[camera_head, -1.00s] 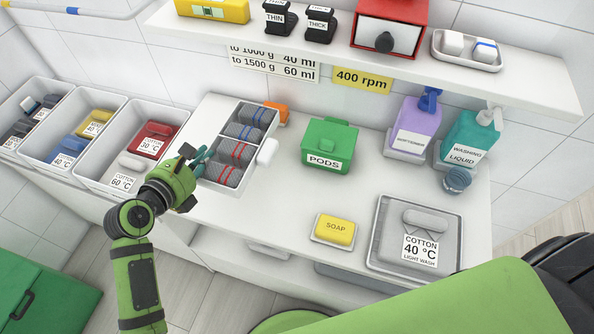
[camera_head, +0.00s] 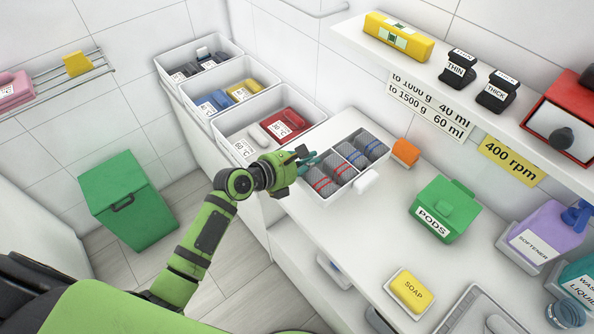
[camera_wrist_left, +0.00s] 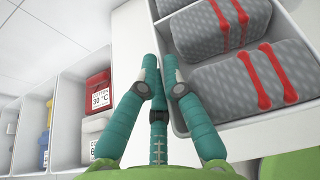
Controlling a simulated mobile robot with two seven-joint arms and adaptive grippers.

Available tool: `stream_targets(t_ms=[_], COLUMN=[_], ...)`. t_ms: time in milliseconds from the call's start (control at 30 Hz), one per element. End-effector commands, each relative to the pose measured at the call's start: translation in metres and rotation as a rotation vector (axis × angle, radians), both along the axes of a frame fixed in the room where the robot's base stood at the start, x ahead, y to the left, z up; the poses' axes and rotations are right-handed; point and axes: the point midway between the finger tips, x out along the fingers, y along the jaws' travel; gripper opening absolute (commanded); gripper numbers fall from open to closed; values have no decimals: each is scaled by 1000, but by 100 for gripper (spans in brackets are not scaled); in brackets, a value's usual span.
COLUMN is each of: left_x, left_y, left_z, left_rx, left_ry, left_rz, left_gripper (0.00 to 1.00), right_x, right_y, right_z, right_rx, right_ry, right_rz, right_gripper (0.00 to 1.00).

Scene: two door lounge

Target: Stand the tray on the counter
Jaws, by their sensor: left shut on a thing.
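The white tray (camera_head: 338,194) is at the left part of the white counter (camera_head: 330,235). It holds several grey rolls with red or blue bands, split by a divider. A white handle (camera_head: 367,180) sticks out of its right side. My left gripper (camera_head: 306,160) is at the tray's opposite, left side, shut on the tray. In the left wrist view my teal fingers (camera_wrist_left: 159,75) are close together beside the tray's wall (camera_wrist_left: 255,128); they hide the part gripped. The tray looks level; I cannot tell if it touches the counter. My right gripper is not in view.
White bins (camera_head: 222,140) with cloths stand left of the tray. An orange object (camera_head: 405,152), a green PODS box (camera_head: 443,208) and a yellow soap (camera_head: 411,291) are to its right. A shelf (camera_head: 480,110) overhangs the back. A green box (camera_head: 127,200) stands on the floor.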

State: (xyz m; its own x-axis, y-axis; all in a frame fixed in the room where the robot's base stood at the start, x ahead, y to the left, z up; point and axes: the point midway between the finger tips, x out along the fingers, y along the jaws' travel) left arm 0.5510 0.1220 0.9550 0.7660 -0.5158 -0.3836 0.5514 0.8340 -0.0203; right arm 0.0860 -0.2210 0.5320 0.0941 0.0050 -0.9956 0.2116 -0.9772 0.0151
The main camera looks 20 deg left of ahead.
Motion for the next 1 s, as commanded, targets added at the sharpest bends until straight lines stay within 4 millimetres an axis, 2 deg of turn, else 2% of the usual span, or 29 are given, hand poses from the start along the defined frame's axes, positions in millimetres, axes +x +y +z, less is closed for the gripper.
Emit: stream_targets(t_ms=[33,100,233,333,533,967,1000], left_x=[0,-1,-1,-1,-1,-1,-2], left_y=[12,22,33,34,35,34,34], left_z=[-7,-14,-19,-26,-56,-63,-63], left_rx=[3,0,-2,-5,-4,-5,-2], left_ry=[1,0,-2,0,0,-2,0], left_rz=[2,1,1,1,0,1,-1], left_gripper=[0,0,0,0,0,0,24], right_x=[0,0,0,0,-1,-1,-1], right_y=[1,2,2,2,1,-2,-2], right_z=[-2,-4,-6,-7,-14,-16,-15], right_rx=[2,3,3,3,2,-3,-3], right_ry=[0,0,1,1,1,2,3], right_rz=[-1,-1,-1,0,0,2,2], right_gripper=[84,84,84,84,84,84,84])
